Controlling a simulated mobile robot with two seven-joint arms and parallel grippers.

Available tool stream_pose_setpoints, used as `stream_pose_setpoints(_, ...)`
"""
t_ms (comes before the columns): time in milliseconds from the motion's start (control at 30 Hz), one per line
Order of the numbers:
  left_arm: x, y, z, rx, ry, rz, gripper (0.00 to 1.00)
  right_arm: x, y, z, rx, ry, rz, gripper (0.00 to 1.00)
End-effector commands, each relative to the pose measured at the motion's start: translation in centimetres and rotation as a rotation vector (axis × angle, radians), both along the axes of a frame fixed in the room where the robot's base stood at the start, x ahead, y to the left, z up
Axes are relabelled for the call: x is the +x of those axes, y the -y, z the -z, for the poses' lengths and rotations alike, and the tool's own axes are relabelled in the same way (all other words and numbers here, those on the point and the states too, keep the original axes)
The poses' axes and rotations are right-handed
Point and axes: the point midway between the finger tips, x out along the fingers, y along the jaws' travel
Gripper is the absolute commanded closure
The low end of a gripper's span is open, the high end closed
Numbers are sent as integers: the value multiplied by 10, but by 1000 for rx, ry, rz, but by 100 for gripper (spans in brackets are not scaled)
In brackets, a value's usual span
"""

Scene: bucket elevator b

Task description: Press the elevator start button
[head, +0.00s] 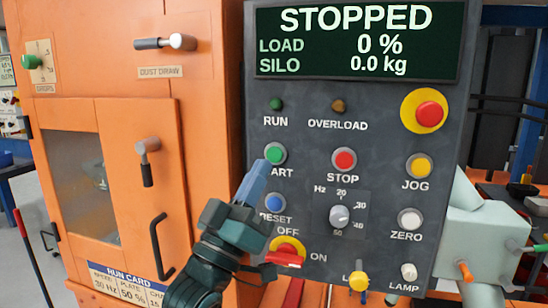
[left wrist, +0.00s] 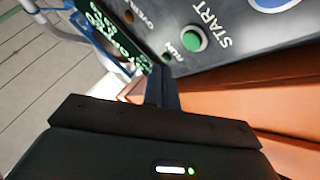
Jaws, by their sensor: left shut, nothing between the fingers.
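The green START button (head: 275,153) is on the dark control panel, left of the red STOP button (head: 344,159). It also shows in the left wrist view (left wrist: 194,38) beside its START label. My left gripper (head: 263,166) is shut and empty. In the head view its blue fingertips lie just below and left of the START button and cover part of its label. In the left wrist view the fingers (left wrist: 161,88) end apart from the button, toward the RUN lamp. The display (head: 357,40) reads STOPPED, load 0 %, silo 0.0 kg. My right gripper is not in view.
The RESET button (head: 275,202) and red OFF/ON switch (head: 286,252) are close to my left gripper. A red emergency button (head: 429,113), JOG (head: 418,166) and ZERO (head: 409,219) are at the panel's right. An orange cabinet (head: 200,90) with protruding handles stands at left.

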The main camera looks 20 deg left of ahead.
Motion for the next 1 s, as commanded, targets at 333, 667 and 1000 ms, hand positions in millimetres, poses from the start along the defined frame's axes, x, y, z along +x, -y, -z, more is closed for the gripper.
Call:
stream_pose_setpoints(333,34,1,0,1,-1,0,100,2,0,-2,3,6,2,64)
stream_pose_setpoints(667,37,1,0,0,0,0,100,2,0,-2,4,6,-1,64)
stream_pose_setpoints(1000,37,1,0,0,0,0,100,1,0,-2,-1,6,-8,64)
